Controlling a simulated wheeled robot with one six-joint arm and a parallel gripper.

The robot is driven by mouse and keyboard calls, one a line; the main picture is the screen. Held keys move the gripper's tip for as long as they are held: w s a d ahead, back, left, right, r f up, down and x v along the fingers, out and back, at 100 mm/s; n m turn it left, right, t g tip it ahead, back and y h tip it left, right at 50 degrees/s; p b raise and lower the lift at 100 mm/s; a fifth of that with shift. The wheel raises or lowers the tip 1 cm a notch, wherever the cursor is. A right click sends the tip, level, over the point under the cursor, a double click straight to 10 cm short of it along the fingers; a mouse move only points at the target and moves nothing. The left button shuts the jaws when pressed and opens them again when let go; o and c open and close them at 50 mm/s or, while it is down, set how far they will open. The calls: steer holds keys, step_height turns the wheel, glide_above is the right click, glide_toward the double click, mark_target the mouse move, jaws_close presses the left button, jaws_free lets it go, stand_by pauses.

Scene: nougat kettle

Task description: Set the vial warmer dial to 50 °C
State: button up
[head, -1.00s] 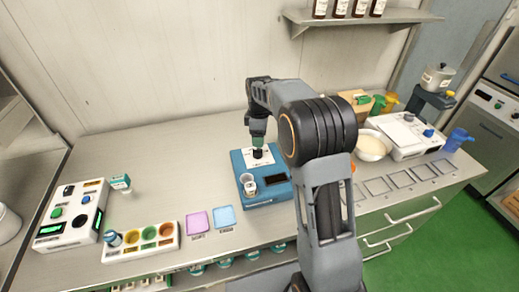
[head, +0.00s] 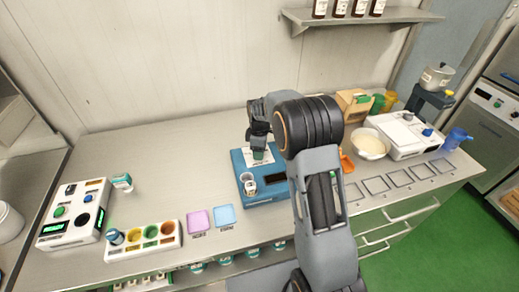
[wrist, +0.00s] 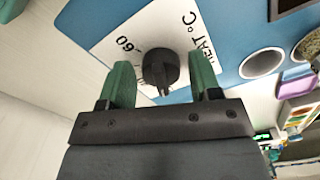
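The exact setting cannot be read. My gripper (wrist: 163,75) is open, with one green finger on each side of the knob and a visible gap on both sides. In the head view my gripper (head: 259,153) is over the plate and hides the knob.
A small cup-like vessel (head: 248,185) is at the warmer's front left corner. Pink (head: 199,221) and blue (head: 224,215) pads lie to its left front. A white bowl (head: 370,144) and a white device (head: 402,135) stand to the right.

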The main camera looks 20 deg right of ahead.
steer(key=c, duration=0.7)
steer(key=shift+m, duration=0.3)
steer(key=m+b, duration=0.1)
steer(key=m, duration=0.2)
steer(key=shift+s+m, duration=0.1)
steer(key=shift+m, duration=0.2)
steer(key=m+b, duration=0.1)
steer(key=m, duration=0.3)
steer(key=shift+a, duration=0.15)
steer(key=m+b, duration=0.1)
steer(key=m, duration=0.4)
steer(key=shift+s+a, duration=0.1)
steer(key=shift+a+m, duration=0.15)
steer(key=shift+m, duration=2.35)
